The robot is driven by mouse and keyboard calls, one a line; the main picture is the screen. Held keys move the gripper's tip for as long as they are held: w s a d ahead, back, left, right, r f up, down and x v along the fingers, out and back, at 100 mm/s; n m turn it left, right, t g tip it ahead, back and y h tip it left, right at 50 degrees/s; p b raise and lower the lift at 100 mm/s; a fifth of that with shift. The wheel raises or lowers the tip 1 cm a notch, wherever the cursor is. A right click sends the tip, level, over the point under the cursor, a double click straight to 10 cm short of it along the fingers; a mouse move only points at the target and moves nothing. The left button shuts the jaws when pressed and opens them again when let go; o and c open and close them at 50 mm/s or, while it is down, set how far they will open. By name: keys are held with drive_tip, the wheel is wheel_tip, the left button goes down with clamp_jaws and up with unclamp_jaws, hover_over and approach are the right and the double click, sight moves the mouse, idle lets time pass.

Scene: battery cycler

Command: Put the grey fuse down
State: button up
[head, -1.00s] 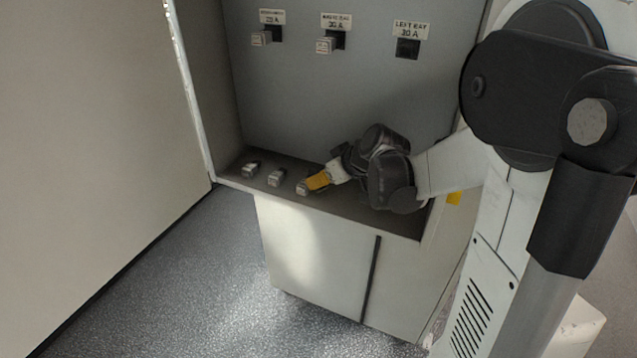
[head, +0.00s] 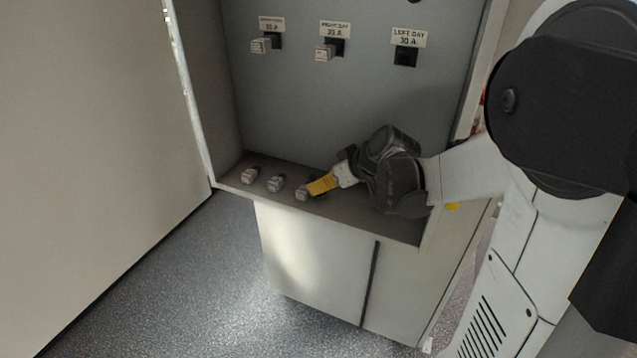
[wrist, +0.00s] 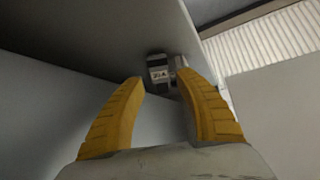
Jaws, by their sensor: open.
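Three small grey fuses stand in a row on the cabinet's ledge. The rightmost grey fuse (head: 302,193) is right at the tips of my gripper (head: 312,188). In the wrist view, my gripper (wrist: 160,80) has its two yellow fingers spread apart. A fuse with a dark, marked face (wrist: 158,72) shows between and just beyond the fingertips, seemingly not clasped. Part of another fuse shows behind it. The middle fuse (head: 276,183) and the left fuse (head: 250,174) stand apart from my gripper.
The back panel (head: 300,110) has three labelled sockets. The left and middle ones hold fuses (head: 261,45) (head: 325,53). The LEFT BAY socket (head: 405,56) is empty. The cabinet's side wall bounds the ledge (head: 385,222) at left. The ledge's front edge is open.

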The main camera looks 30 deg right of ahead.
drive_tip(key=p+v, duration=0.2)
drive_tip(key=v, duration=0.7)
drive_tip(key=s+a+m+g+h, duration=0.1)
drive_tip(key=s+a+m+h, duration=0.1)
drive_tip(key=s+a, duration=1.2)
drive_tip(key=shift+s+a+m, duration=0.2)
drive_tip(key=shift+a+m, duration=0.25)
drive_tip(key=shift+m, duration=0.05)
drive_tip(key=shift+f, duration=0.1)
wheel_tip(320, 180, down, 7)
drive_tip(key=b, duration=0.7)
